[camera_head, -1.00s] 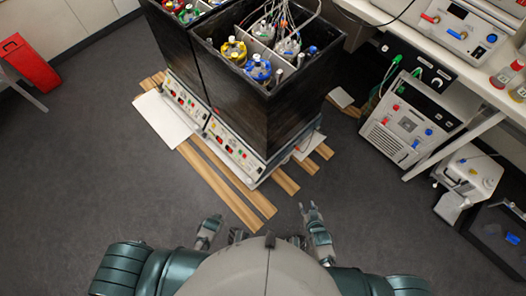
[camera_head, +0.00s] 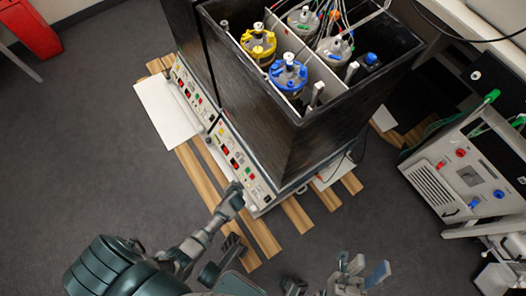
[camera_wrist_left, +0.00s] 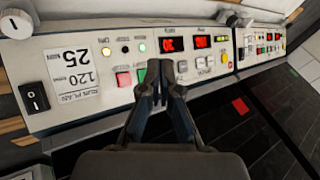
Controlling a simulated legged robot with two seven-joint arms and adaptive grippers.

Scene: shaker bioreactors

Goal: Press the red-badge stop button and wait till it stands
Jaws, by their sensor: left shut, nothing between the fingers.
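The near control panel (camera_wrist_left: 80,60) fills the upper left wrist view, upside down, with a red button (camera_wrist_left: 123,78), a green button, lit red displays and a black rocker switch. It also shows in the head view (camera_head: 240,165). A red square badge (camera_wrist_left: 240,106) sits on a black surface; I cannot tell which unit it belongs to. My left gripper (camera_wrist_left: 161,75) is shut and empty, its tips in front of the panel beside the green button; contact cannot be told. In the head view it (camera_head: 235,190) is at the panel's lower edge. My right gripper (camera_head: 362,266) is open and empty over the floor.
The dark shaker boxes (camera_head: 300,145) hold flasks with yellow and blue caps and tubing. Wooden slats (camera_head: 198,185) and a white sheet (camera_head: 166,112) lie on the floor around them. A grey instrument (camera_head: 470,175) stands at right.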

